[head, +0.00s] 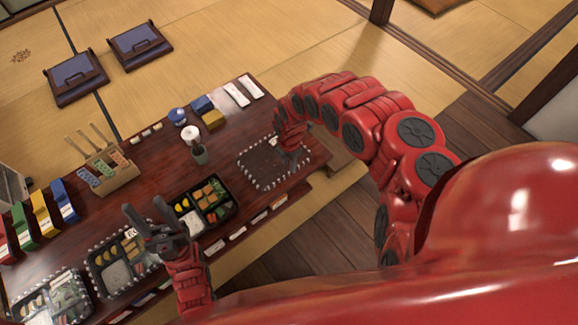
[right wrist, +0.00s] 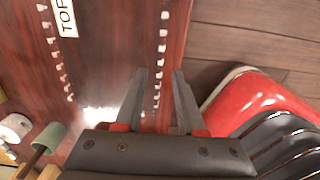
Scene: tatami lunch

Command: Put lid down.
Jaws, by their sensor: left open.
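A see-through panel with a white-dotted edge, seemingly the lid (head: 262,180), lies flat at the table's right end, or just above it. In the right wrist view its dotted edge (right wrist: 162,48) runs between the fingers, and a white TOP label shows inside the edge. My right gripper (head: 290,150) is over this panel. Its fingers (right wrist: 159,75) stand apart, but whether they bear on the clear lid is unclear. My left gripper (head: 150,212) is open and empty above the boxes. An uncovered bento box (head: 232,213) with food sits between the grippers.
Two more boxes, one a bento box (head: 92,268), have dotted edges at the left. A wooden rack (head: 118,180), colored packets (head: 63,200) and a green cup (head: 199,155) stand along the back.

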